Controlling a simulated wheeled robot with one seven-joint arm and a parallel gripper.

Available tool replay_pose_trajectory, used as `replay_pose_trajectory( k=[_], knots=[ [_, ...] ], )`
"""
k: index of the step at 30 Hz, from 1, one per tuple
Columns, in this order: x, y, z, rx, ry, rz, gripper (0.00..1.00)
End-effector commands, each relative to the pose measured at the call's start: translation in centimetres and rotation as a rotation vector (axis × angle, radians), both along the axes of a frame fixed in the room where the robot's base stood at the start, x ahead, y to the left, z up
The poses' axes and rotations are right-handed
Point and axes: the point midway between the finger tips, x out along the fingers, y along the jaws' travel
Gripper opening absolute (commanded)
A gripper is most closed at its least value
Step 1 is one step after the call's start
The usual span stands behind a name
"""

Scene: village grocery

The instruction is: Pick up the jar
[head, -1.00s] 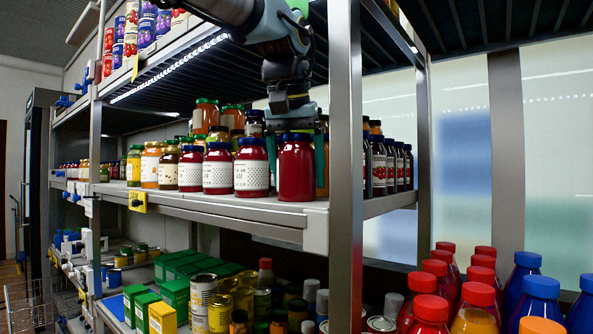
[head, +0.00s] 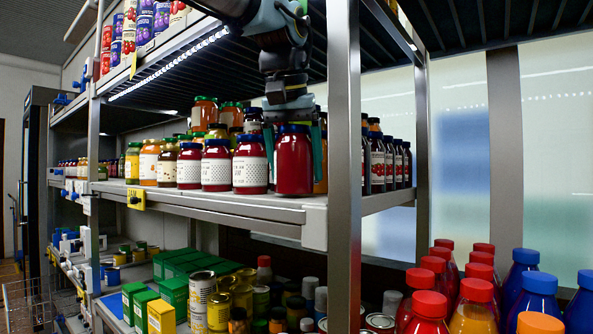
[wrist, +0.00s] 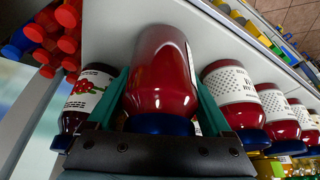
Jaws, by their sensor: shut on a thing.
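The jar (head: 294,164) is dark red with a blue lid. It is upright at the right end of the front row on the middle shelf. In the wrist view the jar (wrist: 161,72) fills the space between the two green fingers. My gripper (head: 295,152) comes down from above and is shut on the jar, one finger on each side. In the head view the jar's base appears at or slightly above the shelf board; I cannot tell whether it touches.
Similar red jars with white labels (head: 250,166) stand close to the left. Dark bottles (head: 378,160) stand to the right, behind the grey shelf post (head: 344,150). The upper shelf (head: 165,62) is overhead. Red-capped bottles (head: 431,310) stand at lower right.

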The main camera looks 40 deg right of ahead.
Motion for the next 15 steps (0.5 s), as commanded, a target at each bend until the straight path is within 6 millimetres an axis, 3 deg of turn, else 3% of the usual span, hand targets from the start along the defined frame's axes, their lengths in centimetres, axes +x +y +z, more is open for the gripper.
replay_pose_trajectory(
  k=[15],
  knots=[
    [-0.1, 0.5, 6.5, -0.004, -0.003, 0.001, 0.00]
  ],
)
